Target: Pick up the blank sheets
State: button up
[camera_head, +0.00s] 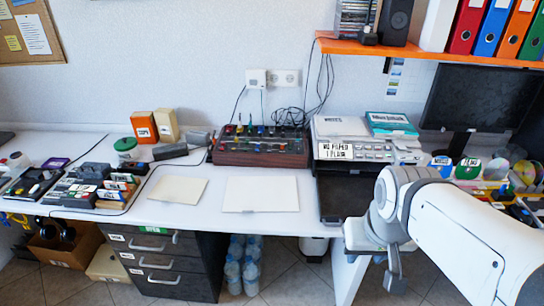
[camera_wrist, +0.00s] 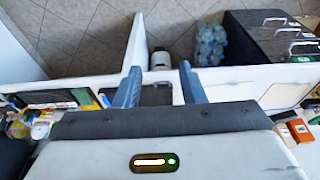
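A flat white sheet or stack of blank sheets (camera_head: 260,194) lies on the white desk, left of the printer. A smaller cream sheet or stack (camera_head: 178,190) lies to its left. I cannot tell how thick either is. The printer (camera_head: 372,152) carries a label that appears to read "NO PAPER", with a dark tray in front. My gripper (camera_head: 393,284) is at the desk's front edge, right of the sheets and apart from them. In the wrist view my gripper (camera_wrist: 158,70) has its two fingers spread with nothing between them.
A control box with knobs (camera_head: 260,147) stands behind the white sheet. Dark drawers (camera_head: 165,262) and water bottles (camera_head: 243,265) are under the desk. An orange shelf (camera_head: 430,51) hangs above the printer.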

aim_at(257, 194)
jog(key=k, duration=1.25)
jog(key=u, duration=0.5)
jog(key=i, duration=1.9)
jog(key=z, duration=0.45)
